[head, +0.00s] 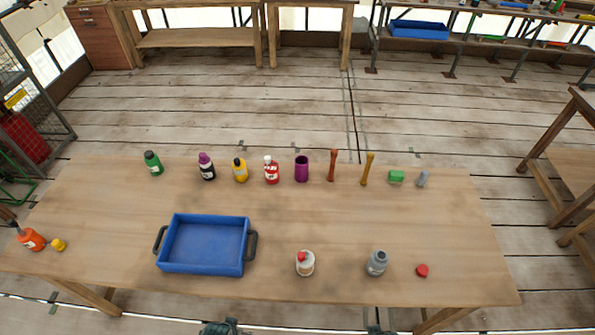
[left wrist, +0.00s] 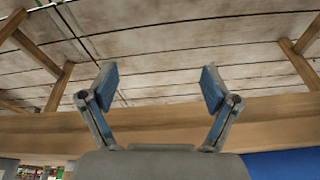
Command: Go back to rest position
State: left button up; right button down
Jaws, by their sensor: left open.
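My left gripper (left wrist: 158,88) is open and empty in the left wrist view, its two blue-padded fingers spread wide. A wooden edge lies behind the fingers, with plank floor beyond it. Part of something blue shows at the lower right of that view. In the head view neither gripper shows clearly. Only small dark parts, likely mine, peek in at the bottom edge, below the wooden table (head: 360,230). My right gripper cannot be made out.
On the table stand a blue tray (head: 161,262), which is empty, a row of bottles and tools along the back, a white bottle (head: 305,264), a grey bottle (head: 377,263) and a red cap (head: 422,270) at the front. An orange bottle (head: 32,240) is at the left.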

pick_arm(q)
jog(key=s+f+g, duration=0.1)
jog(key=s+f, duration=0.2)
jog(key=f, duration=0.8)
jog(key=s+f, duration=0.3)
jog(key=f, duration=0.9)
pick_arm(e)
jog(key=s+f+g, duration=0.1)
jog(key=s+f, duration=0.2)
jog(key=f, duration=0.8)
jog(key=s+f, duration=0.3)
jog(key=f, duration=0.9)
pick_arm(q)
jog(key=s+a+f+g, duration=0.1)
jog(key=s+a+f, duration=0.2)
jog(key=s+f, duration=0.8)
jog(key=s, duration=0.4)
jog(key=shift+a, duration=0.15)
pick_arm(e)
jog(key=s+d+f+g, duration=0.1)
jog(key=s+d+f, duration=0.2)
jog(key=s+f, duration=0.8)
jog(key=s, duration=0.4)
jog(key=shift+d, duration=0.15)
